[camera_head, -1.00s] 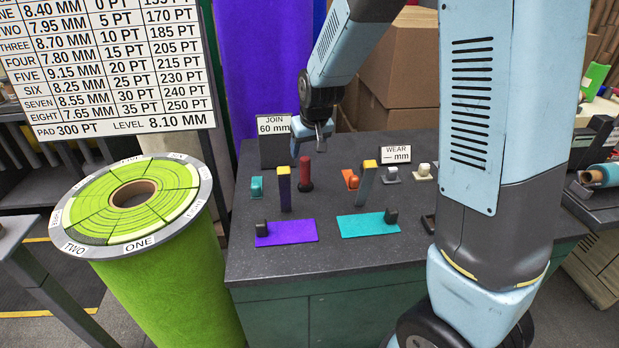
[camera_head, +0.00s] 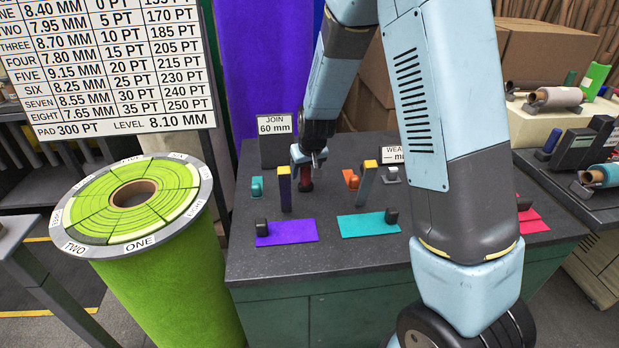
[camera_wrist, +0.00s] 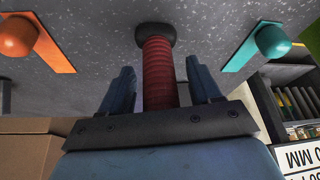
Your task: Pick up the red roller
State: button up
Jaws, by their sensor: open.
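In the wrist view the ribbed red roller (camera_wrist: 158,72) runs between the two blue fingers of my gripper (camera_wrist: 163,88), with a gap on each side. Its dark round base (camera_wrist: 155,35) rests on the speckled bench. The gripper is open.
An orange piece (camera_head: 351,180) and a teal piece (camera_head: 257,187) flank the roller. Purple (camera_head: 287,233) and teal (camera_head: 362,226) felt strips lie in front.

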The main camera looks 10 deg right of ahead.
jog(key=shift+w+f, duration=0.15)
jog(key=shift+f, duration=0.3)
jog(key=shift+c, duration=0.3)
grip_shut()
